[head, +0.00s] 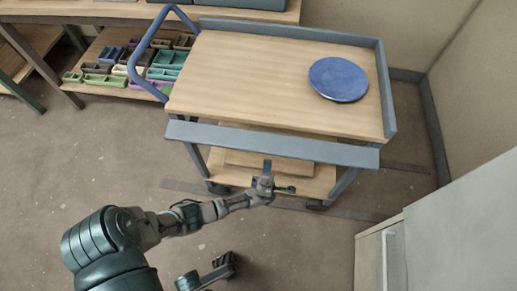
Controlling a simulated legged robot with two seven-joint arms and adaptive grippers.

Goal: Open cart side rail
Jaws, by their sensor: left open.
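The cart (245,75) has a wooden top with blue-grey rails along its far and right edges. Its near side rail (272,143) is a long blue-grey bar running across the front, a little outside the near edge of the top, with a narrow gap between. I cannot tell from here how it is latched. My left gripper (276,180) is open and empty, just below the middle of this rail in the picture. One finger points up toward the rail, the other to the right. I cannot tell whether it touches the rail.
A blue round disc (338,79) lies on the cart top. A blue push handle (141,55) rises at the cart's left end. A bench (107,12) with coloured trays below stands behind left. A pale cabinet (462,240) stands at the lower right. Floor is free at left.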

